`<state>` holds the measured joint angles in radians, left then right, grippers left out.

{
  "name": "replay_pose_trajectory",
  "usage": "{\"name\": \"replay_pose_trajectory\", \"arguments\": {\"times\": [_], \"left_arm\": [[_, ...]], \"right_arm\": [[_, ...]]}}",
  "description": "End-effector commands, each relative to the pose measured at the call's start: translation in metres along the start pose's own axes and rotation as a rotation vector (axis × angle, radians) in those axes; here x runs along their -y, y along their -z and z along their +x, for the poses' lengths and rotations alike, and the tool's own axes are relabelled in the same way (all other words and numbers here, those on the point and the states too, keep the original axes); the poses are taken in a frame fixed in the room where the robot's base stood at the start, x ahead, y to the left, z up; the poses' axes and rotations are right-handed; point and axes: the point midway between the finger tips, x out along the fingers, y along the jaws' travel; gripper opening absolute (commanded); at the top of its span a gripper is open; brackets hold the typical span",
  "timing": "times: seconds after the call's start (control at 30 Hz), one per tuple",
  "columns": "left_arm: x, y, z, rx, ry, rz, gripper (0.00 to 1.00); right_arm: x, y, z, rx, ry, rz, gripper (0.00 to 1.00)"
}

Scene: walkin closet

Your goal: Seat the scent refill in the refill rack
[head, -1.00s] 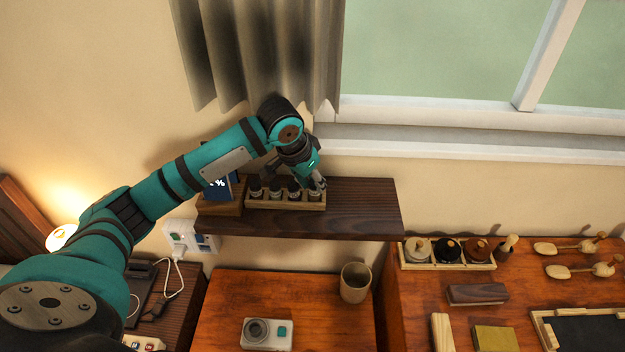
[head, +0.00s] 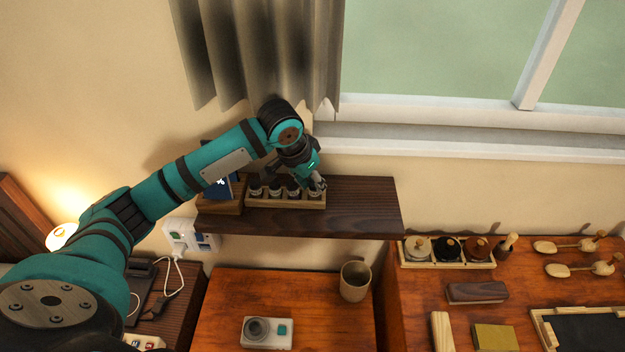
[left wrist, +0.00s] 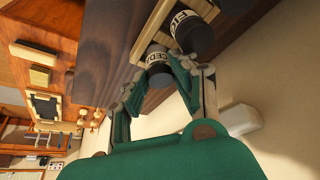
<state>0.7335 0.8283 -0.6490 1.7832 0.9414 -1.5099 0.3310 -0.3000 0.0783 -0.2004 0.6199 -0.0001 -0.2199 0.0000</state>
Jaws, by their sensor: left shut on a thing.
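The refill rack (head: 286,204) is a light wooden tray on the dark wall shelf. Several dark-capped refills (head: 275,188) stand in it in a row. My left gripper (head: 317,184) is at the rack's right end, shut on a dark-capped scent refill. In the left wrist view the held refill (left wrist: 158,62) has a pale label reading "CEDAR", and its cap is between the fingers (left wrist: 160,72). It is at the rack's edge (left wrist: 153,27), beside another refill (left wrist: 195,33). Its lower end is hidden, so I cannot tell how deep it sits. My right gripper is not in view.
A dark display on a wooden block (head: 220,207) stands left of the rack. The dark shelf (head: 365,208) is clear to the right. A curtain (head: 265,55) hangs behind my arm. A cup (head: 355,281) and a camera (head: 267,333) are on the surface below.

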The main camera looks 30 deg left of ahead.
Motion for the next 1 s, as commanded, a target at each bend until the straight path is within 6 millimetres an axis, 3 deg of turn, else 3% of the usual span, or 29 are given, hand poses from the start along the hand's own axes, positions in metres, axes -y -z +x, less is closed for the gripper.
{"name": "replay_pose_trajectory", "arguments": {"times": [0.17, 0.2, 0.37, 1.0], "left_arm": [[0.0, 0.0001, -0.0001, 0.0, 0.0, 0.0, 0.0], [0.0, 0.0001, -0.0001, 0.0, 0.0, 0.0, 0.32], [-0.0001, 0.0001, -0.0001, 0.0, 0.0, 0.0, 0.53], [-0.0001, 0.0001, -0.0001, 0.0, 0.0, 0.0, 0.54]], "right_arm": [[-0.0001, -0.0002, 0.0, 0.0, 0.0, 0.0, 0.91], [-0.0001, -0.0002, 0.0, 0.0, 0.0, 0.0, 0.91], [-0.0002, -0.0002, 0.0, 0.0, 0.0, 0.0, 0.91], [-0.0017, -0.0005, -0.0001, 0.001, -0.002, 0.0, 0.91]]}}
